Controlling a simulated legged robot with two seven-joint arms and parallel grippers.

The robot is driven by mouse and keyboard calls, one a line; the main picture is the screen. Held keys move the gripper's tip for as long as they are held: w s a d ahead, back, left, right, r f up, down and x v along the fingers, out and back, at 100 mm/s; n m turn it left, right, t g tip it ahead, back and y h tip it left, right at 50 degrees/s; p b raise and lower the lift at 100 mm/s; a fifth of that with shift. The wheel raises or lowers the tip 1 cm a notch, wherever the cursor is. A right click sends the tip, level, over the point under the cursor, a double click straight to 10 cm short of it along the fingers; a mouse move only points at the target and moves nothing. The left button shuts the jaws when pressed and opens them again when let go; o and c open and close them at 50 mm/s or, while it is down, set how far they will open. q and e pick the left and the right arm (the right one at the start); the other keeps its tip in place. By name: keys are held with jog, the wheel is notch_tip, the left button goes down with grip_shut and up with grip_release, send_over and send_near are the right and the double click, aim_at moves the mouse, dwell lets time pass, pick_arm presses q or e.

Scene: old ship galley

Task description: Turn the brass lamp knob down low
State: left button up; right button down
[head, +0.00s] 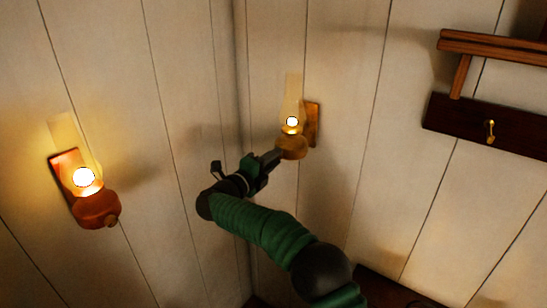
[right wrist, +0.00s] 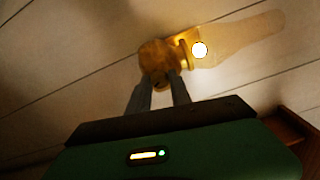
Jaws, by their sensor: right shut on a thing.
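The brass lamp (head: 293,148) hangs on the wall right of the corner in the head view, lit, with a tall glass chimney (head: 294,95). In the right wrist view its round brass body (right wrist: 158,55) is just beyond my fingers. My right gripper (head: 277,156) reaches the lamp's lower left side. In the right wrist view its fingertips (right wrist: 161,83) are shut on the lamp's small knob, which they mostly hide. The knob's turn angle cannot be made out. My left gripper is not in view.
A second lit lamp, reddish copper (head: 97,209), hangs on the left wall, with its own small knob (head: 111,222). A dark board with a brass hook (head: 490,130) and a wooden shelf (head: 490,47) are on the right wall. The wall between is clear.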

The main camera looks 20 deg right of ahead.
jog(key=n+p, duration=0.2)
jog(key=n, duration=0.1)
jog(key=n+p, duration=0.2)
jog(key=n, duration=0.2)
jog(key=n+p, duration=0.2)
jog(key=n, duration=0.2)
jog(key=shift+a+f, duration=0.1)
jog(key=shift+f, duration=0.15)
jog(key=shift+f, duration=0.1)
dwell(0.3)
jog(key=c, duration=1.5)
grip_release()
jog(key=o, duration=0.3)
jog(key=shift+w, duration=0.15)
jog(key=shift+o, duration=0.2)
jog(key=shift+a, duration=0.1)
